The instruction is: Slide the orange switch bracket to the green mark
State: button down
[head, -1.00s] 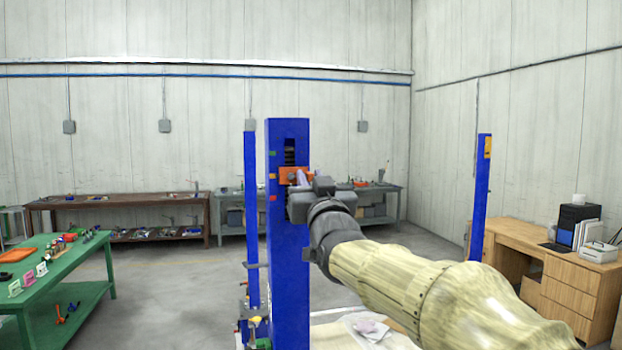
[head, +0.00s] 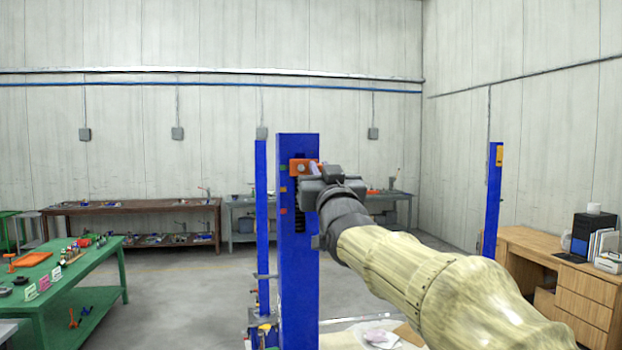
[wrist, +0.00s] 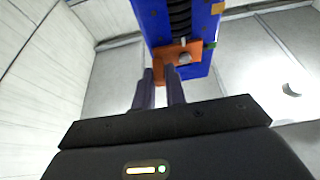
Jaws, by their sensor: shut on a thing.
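The orange switch bracket (head: 299,167) sits on the upper part of a blue post (head: 297,250). The green mark (head: 283,168) is on the post's left edge, about level with the bracket. My gripper (head: 316,170) is shut on the bracket from the right and hides part of it. In the wrist view, the two dark fingers (wrist: 162,74) reach the bracket (wrist: 178,56), and the green mark (wrist: 211,45) shows just to its right. A yellow-orange mark (head: 283,189) and a red mark (head: 283,211) lie lower on the post.
A second blue post (head: 262,220) stands just left, and another (head: 493,200) stands at right. A green bench (head: 80,270) with small parts is at left, a wooden desk (head: 560,270) at right. Open floor lies between the benches.

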jog(key=c, duration=1.7)
grip_release()
jog(key=b+v, duration=1)
jog(key=v, duration=0.7)
jog(key=shift+s+f+b, duration=0.15)
jog(key=shift+b, duration=0.15)
